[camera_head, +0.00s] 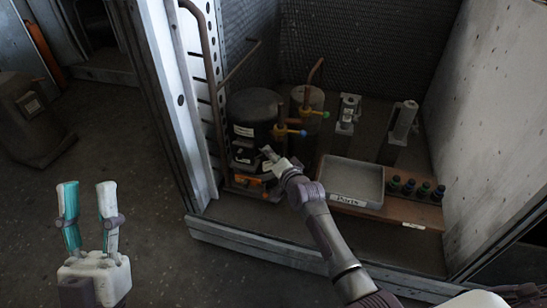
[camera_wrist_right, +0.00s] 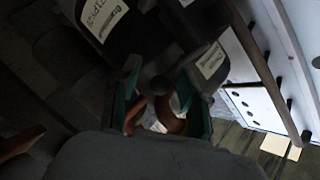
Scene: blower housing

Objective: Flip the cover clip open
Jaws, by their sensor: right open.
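A black cylindrical housing (camera_head: 254,106) with white labels stands inside the enclosure at the left. Dark and orange parts (camera_head: 262,192) sit low at its front. I cannot make out the cover clip for certain. My right gripper (camera_head: 266,153) is open in front of these parts. In the right wrist view its teal fingers (camera_wrist_right: 164,98) stand apart, with a dark knob and a brown-orange curved part (camera_wrist_right: 172,122) showing between them; contact cannot be told. The labelled housing (camera_wrist_right: 130,22) lies beyond. My left gripper (camera_head: 88,205) is open and empty, outside the enclosure over the floor.
A grey tray (camera_head: 352,180) labelled "Parts" is right of my right forearm. Several dark bottles (camera_head: 418,187) stand beside it. A copper-piped cylinder (camera_head: 307,100) with yellow valves is right of the housing. A perforated metal post (camera_head: 190,80) borders the left.

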